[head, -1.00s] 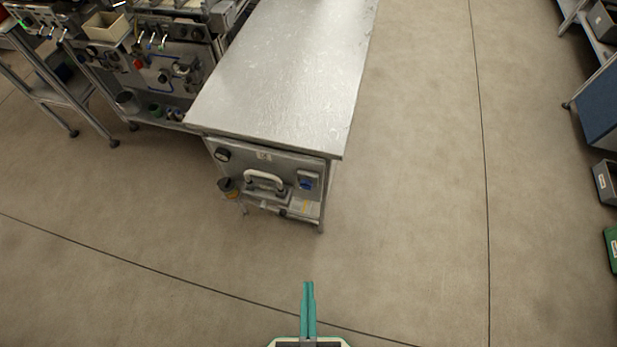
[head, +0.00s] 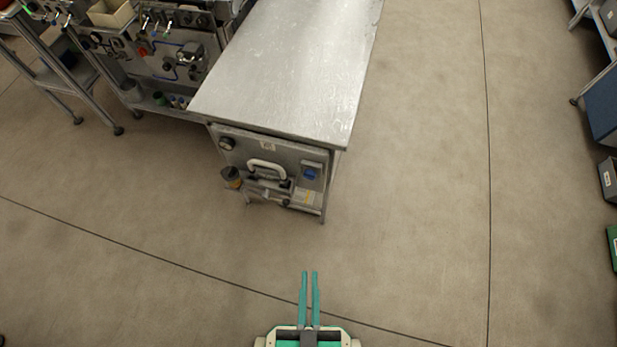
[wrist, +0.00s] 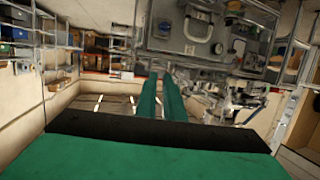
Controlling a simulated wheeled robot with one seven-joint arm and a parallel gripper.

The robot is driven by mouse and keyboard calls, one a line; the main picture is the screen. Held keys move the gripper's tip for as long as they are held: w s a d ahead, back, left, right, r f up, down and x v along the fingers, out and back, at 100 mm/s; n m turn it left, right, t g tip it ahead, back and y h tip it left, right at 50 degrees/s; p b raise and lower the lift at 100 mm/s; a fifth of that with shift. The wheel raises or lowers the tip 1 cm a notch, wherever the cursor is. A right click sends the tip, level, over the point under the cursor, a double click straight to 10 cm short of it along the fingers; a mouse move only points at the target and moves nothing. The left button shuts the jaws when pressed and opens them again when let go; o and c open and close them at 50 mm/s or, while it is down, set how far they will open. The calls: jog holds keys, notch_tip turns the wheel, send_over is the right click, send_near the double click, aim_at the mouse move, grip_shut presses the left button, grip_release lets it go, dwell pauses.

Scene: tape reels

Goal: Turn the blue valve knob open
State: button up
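A small blue knob (head: 310,174) sits on the upper right of the front panel (head: 240,150) at the near end of a metal bench. I cannot tell its turned position. My gripper (head: 310,273) is over bare floor, in front of and apart from the panel. Its two teal fingers stand a little apart with nothing between them.
The metal bench top (head: 290,60) is bare. A machine rack with valves (head: 165,60) stands at the left. The floor between my gripper and the bench is clear.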

jog(key=o, duration=0.5)
jog(key=shift+w+f, duration=0.15)
jog(key=shift+f, duration=0.05)
jog(key=o, duration=0.4)
jog(key=w+a+f, duration=0.1)
jog(key=w+f, duration=0.2)
jog(key=w+a+f+t+h, duration=0.1)
jog(key=w+f, duration=0.2)
jog(key=w+a+f+h, duration=0.1)
jog(key=w+f, duration=0.2)
jog(key=w, duration=0.1)
jog(key=shift+a+f+m+t, duration=0.1)
jog(key=shift+f+m+t, duration=0.2)
jog(key=shift+m+t, duration=0.1)
jog(key=shift+o, duration=0.2)
jog(key=h, duration=0.3)
send_near(309, 176)
jog(key=x, duration=0.7)
jog(key=shift+w+f, duration=0.2)
jog(key=shift+f, duration=0.25)
jog(key=c, duration=1)
